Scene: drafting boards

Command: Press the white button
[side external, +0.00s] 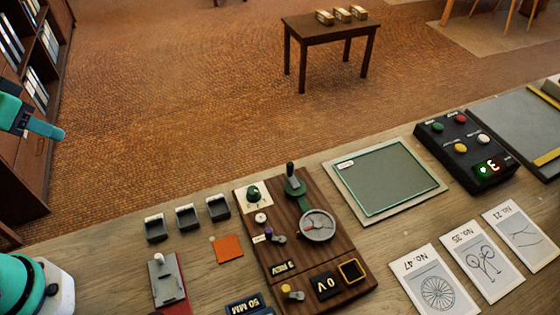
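The white button (484,138) is on the right side of a black button box (448,160) at the right of the bench. The same box carries a green button (438,127), a red button (461,118) and a yellow button (460,148). My gripper (56,133) is a teal shape at the far left edge, high and far from the box. Only part of it shows, and I cannot tell whether its fingers are apart.
A wooden panel (334,269) with a dial, lever and knobs stands mid-bench. A framed green board (398,178) lies between it and the box. Picture cards (433,281) lie in front. Small dark trays (187,218) and an orange square (228,249) lie left.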

